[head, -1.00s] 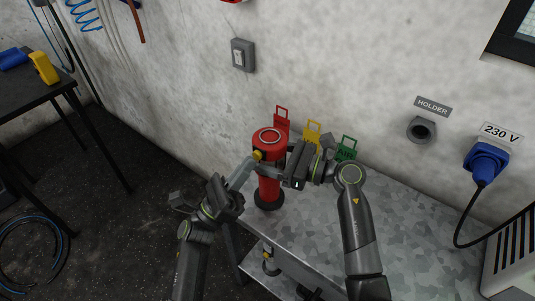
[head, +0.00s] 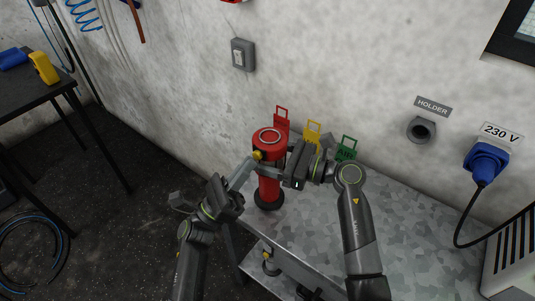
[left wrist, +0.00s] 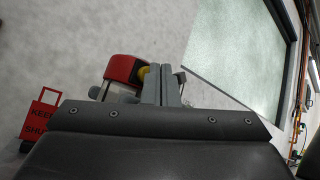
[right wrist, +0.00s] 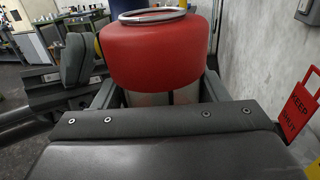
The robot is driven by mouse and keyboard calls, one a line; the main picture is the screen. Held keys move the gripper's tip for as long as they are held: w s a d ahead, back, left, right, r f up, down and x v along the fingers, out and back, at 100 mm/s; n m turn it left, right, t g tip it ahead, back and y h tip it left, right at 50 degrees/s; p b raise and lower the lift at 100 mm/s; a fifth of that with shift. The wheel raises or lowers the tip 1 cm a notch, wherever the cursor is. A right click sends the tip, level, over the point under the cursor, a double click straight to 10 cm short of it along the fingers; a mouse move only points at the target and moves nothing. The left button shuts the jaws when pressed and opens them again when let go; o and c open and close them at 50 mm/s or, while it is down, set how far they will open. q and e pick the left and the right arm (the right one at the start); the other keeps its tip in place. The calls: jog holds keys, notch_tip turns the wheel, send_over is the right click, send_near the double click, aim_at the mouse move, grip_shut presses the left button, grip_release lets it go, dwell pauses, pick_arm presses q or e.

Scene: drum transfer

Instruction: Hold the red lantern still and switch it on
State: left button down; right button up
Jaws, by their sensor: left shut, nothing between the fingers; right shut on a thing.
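The red lantern (head: 268,140) stands upright on a dark round base at the left end of the metal bench. It has a red cap with a ring on top and a yellow knob (head: 257,155) on its left side. My right gripper (head: 272,173) is shut on the lantern's body below the cap; the right wrist view shows the red cap (right wrist: 155,50) between and above the fingers. My left gripper (head: 250,163) is shut and empty, its tips at the yellow knob. The left wrist view shows the knob (left wrist: 143,75) beside the fingertips; I cannot tell whether they touch.
Red (head: 282,118), yellow (head: 312,131) and green (head: 346,148) tags stand behind the lantern near the wall. A holder socket (head: 422,130) and a blue plug (head: 485,162) are on the wall at right. The bench top (head: 415,230) is clear at the front right.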

dwell(0.5)
pick_arm(q)
jog(key=shift+w+d, duration=0.3)
jog(key=shift+w, duration=0.05)
jog(key=shift+s+a, duration=0.3)
jog(key=shift+s, duration=0.05)
dwell(0.4)
jog(key=s+a, duration=0.3)
jog(key=s, duration=0.2)
jog(key=shift+a, duration=0.25)
dwell(0.6)
pick_arm(e)
jog(key=o, duration=1.6)
jog(key=shift+o, duration=0.2)
